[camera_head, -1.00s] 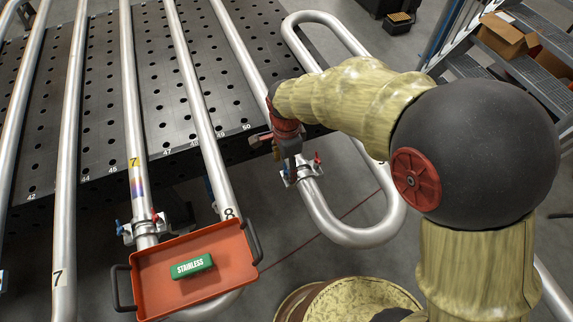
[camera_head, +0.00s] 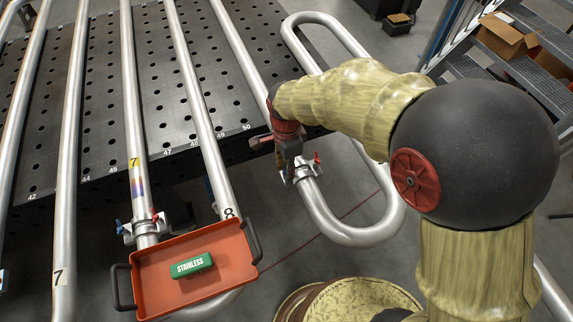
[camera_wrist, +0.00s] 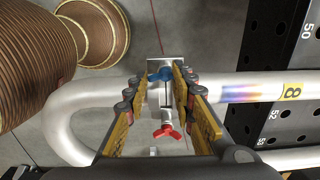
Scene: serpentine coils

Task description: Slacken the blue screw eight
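In the wrist view, the blue screw (camera_wrist: 165,74) is on a metal clamp (camera_wrist: 153,97) around a silver pipe (camera_wrist: 235,88) with a yellow 8 label. A red screw (camera_wrist: 167,131) is on the clamp's other side. My gripper (camera_wrist: 160,77) reaches over the clamp, with one finger on each side of the blue screw. The fingers are apart, and I see no clear grip on the screw. In the head view, my gripper (camera_head: 291,160) is at the clamp (camera_head: 306,172) on the right-hand coil; the blue screw is mostly hidden there.
A perforated table (camera_head: 100,110) lies under the pipes. Shelves (camera_head: 535,75) stand at right.

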